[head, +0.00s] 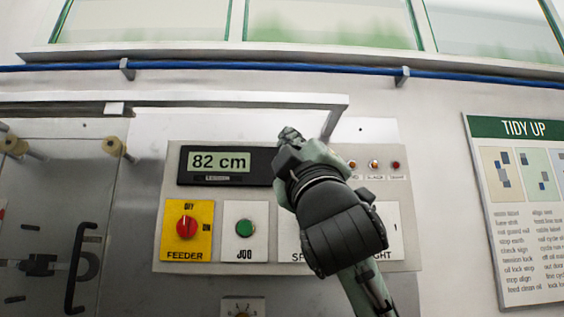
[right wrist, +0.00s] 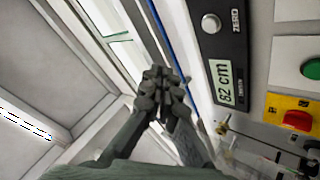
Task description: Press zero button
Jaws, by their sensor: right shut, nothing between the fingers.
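The zero button is a round silver button (right wrist: 211,23) labelled ZERO, on the dark display strip (right wrist: 232,58) in the right wrist view. In the head view it is hidden behind my right gripper (head: 289,134). The display (head: 219,162) reads 82 cm. My right gripper is shut and empty, its fingertips just above the right end of the display strip in the head view. In the right wrist view the fingertips (right wrist: 160,90) are left of the button, apart from it in the picture. My left gripper is not in view.
Below the display are a red feeder knob (head: 187,228) on a yellow plate and a green JOG button (head: 244,228). Small indicator lamps (head: 374,165) sit right of my gripper. A metal frame bar (head: 230,98) runs above the panel. A TIDY UP poster (head: 520,200) hangs at right.

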